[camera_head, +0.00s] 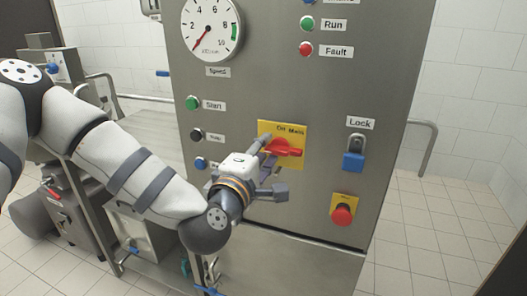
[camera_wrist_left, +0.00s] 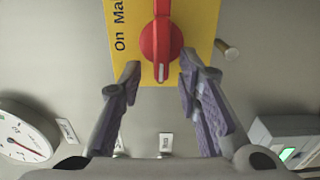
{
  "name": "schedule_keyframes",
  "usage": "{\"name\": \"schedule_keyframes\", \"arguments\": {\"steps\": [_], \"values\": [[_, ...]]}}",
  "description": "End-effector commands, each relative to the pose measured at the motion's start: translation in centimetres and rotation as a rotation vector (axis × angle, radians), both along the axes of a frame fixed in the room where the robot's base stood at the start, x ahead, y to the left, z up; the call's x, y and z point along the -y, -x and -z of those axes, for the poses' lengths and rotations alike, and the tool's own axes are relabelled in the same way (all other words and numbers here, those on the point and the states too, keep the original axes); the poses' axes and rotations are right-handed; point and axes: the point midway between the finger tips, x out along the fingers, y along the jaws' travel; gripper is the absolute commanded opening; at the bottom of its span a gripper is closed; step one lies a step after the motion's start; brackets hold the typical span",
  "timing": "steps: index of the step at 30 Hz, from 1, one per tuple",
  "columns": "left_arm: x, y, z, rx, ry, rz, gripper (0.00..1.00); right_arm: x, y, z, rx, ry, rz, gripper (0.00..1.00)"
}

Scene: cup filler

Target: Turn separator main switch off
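The main switch (camera_head: 284,148) is a red rotary handle on a yellow plate (camera_head: 295,128) lettered "On Main", on the front of a grey steel cabinet. In the left wrist view the red handle (camera_wrist_left: 161,40) points toward my gripper, with a white mark at its tip. My left gripper (camera_head: 268,160) is in front of the plate, at the handle's left and lower side. Contact cannot be told. My right gripper is not in view.
A blue padlock (camera_head: 353,160) under "Lock" and a red emergency button (camera_head: 342,214) sit right of the switch. Start and other buttons (camera_head: 193,103) line the left, below a round gauge (camera_head: 211,28). A metal rail (camera_head: 428,145) stands right of the cabinet.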

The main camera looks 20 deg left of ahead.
Motion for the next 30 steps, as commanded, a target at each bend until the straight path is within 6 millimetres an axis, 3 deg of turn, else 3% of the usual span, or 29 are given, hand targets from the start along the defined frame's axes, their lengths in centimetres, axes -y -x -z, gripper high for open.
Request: {"name": "schedule_keyframes", "arguments": {"steps": [4, 9, 15, 28, 30], "values": [[0.0, 1.0, 0.1, -0.003, 0.0, 0.001, 0.31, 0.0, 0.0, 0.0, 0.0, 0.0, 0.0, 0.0], [-0.1, 4.7, 0.1, -0.003, 0.0, 0.003, 0.31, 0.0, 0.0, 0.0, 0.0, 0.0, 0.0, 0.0], [-0.2, 7.3, 0.0, -0.001, 0.001, 0.0, 0.31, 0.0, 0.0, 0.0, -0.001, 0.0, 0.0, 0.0], [-0.2, 7.5, 0.1, -0.002, -0.002, 0.002, 0.31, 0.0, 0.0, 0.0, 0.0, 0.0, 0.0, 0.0], [0.3, 7.7, 1.4, -0.036, -0.035, 0.023, 0.31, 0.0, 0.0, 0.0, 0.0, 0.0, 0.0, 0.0]]}}
